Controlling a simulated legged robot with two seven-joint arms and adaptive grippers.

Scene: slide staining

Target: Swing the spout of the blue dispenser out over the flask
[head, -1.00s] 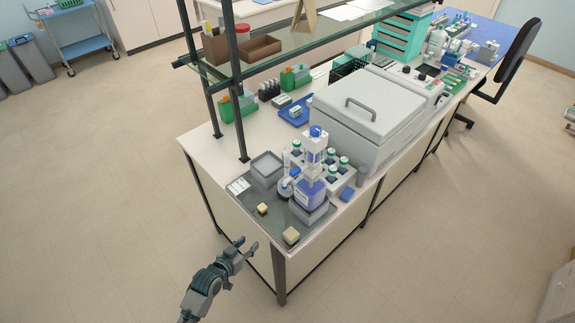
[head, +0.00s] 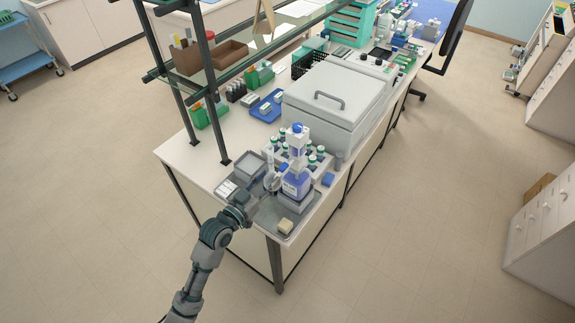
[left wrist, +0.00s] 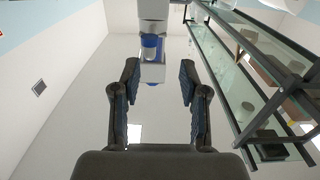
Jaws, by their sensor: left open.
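The blue dispenser (head: 295,184) is a bottle with a blue label, a tall white head and a blue cap. It stands upright on a grey block at the near corner of the bench. In the left wrist view its white and blue head (left wrist: 152,42) shows beyond the fingertips, between the fingers. My left gripper (left wrist: 160,67) is open with nothing between its fingertips. In the head view it is just left of the dispenser, low over the grey tray (head: 265,217). The flask (head: 271,181) is a small pale shape left of the bottle, partly hidden by my gripper. The spout's direction is unclear. My right gripper is out of view.
A rack of capped bottles (head: 313,157) stands right behind the dispenser. A grey box (head: 249,165) is left of it and a yellowish block (head: 286,226) in front. A large lidded machine (head: 335,107) and a glass shelf (head: 240,75) stand behind.

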